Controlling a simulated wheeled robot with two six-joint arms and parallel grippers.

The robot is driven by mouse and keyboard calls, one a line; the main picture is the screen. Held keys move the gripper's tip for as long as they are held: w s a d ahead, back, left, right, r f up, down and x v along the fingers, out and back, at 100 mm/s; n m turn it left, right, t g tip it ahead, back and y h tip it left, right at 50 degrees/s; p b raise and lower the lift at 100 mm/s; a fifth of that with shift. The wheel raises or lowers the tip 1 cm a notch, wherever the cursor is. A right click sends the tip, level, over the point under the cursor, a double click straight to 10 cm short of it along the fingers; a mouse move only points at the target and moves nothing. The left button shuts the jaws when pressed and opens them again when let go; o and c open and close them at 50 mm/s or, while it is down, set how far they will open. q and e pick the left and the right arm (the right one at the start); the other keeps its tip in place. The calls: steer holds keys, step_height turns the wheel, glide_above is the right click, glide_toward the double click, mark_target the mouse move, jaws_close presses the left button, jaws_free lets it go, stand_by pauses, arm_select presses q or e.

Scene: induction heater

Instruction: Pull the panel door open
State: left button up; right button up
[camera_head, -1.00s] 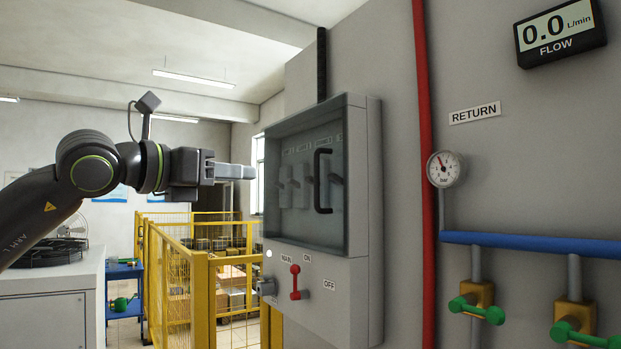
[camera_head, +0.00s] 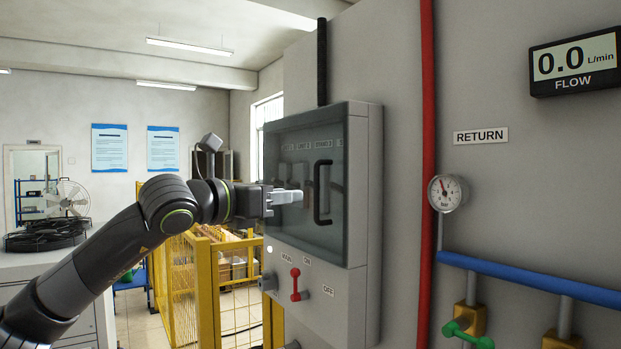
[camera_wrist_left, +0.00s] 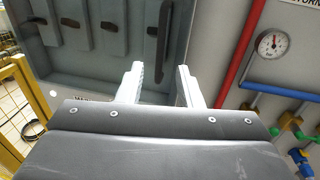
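The panel door (camera_head: 288,222) is a dark glass front on a grey wall cabinet, and it looks shut. Its black vertical bar handle (camera_head: 317,193) is on the right part of the glass. The handle also shows in the left wrist view (camera_wrist_left: 163,45), above the gap between my fingers. My left gripper (camera_head: 288,197) is in front of the glass, left of the handle and apart from it. In the left wrist view its two fingers (camera_wrist_left: 161,85) stand apart with nothing between them. My right gripper is in neither view.
A red switch lever (camera_head: 295,284) sits on the cabinet below the door. A red vertical pipe (camera_head: 428,150) and a pressure gauge (camera_head: 447,192) are to the right. A yellow fence (camera_head: 205,290) stands to the left, behind my arm.

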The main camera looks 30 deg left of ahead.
mark_target(315, 193)
arm_select(q)
steer(key=w+p, duration=0.2)
steer(key=w+d+p, duration=0.1)
steer(key=w+p, duration=0.1)
steer(key=w, duration=0.1)
steer(key=shift+d+r, duration=0.1)
steer(key=shift+r, duration=0.1)
steer(key=shift+w+d+f+p, duration=0.1)
steer(key=shift+w+p, duration=0.3)
steer(key=shift+w, duration=0.2)
steer(key=shift+w+d+f+p, duration=0.1)
steer(key=shift+w+p, duration=0.25)
steer(key=shift+w, duration=0.2)
jaws_close()
